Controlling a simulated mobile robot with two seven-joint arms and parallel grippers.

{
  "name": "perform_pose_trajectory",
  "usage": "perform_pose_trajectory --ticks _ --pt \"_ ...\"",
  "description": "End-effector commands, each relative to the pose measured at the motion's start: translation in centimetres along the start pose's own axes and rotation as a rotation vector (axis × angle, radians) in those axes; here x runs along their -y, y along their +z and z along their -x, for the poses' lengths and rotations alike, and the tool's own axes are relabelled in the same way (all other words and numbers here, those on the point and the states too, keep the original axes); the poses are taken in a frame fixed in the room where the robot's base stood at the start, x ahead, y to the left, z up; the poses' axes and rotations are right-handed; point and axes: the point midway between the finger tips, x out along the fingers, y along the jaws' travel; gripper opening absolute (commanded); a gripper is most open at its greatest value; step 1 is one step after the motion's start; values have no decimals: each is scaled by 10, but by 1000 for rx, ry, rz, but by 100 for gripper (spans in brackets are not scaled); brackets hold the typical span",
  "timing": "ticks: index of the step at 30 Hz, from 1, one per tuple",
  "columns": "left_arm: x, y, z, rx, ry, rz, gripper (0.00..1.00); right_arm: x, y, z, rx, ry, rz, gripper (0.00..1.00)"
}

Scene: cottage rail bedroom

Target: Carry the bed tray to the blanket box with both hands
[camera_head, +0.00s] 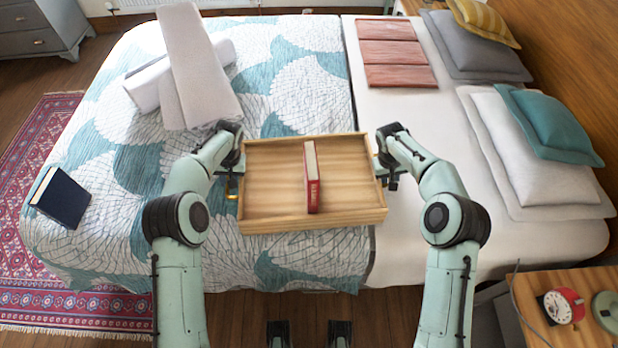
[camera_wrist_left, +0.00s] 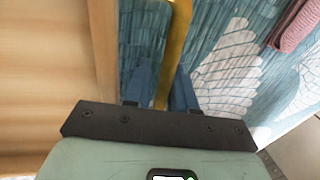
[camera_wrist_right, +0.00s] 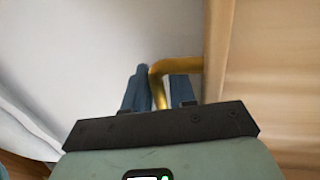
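The bed tray (camera_head: 268,219) is a shallow wooden box over the near middle of the bed, with a red book (camera_head: 312,180) standing inside it. It looks about level; I cannot tell if it touches the bed. My left gripper (camera_head: 233,186) is at its left side, fingers closed around a brass handle (camera_wrist_left: 177,45). My right gripper (camera_head: 388,180) is at its right side, fingers closed around the other brass handle (camera_wrist_right: 180,65). The tray's side also shows in both wrist views (camera_wrist_left: 103,50) (camera_wrist_right: 218,50). I see nothing that is clearly the blanket box.
The bed (camera_head: 120,220) fills the middle, with folded white blankets (camera_head: 195,75), a dark blue book (camera_head: 61,198), red folded cloths (camera_head: 390,52) and pillows (camera_head: 530,160). Rug and open floor lie left.

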Motion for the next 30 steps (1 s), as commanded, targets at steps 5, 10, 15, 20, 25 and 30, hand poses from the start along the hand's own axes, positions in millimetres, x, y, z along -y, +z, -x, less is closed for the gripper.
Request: perform_pose_trajectory --ticks 5,10,15,20,25,30 --pt "0 0 0 0 0 0 15 0 0 0 0 0 0 15" --pt "0 0 0 1 0 0 0 0 0 0 0 0 0 0" --pt "0 0 0 1 0 -1 0 0 0 0 0 0 0 0" --pt "0 0 0 1 0 -1 0 0 0 1 0 0 0 0" --pt "0 0 0 1 0 -1 0 0 0 1 0 0 0 0" --pt "0 0 0 1 0 -1 0 0 0 1 0 0 0 0"
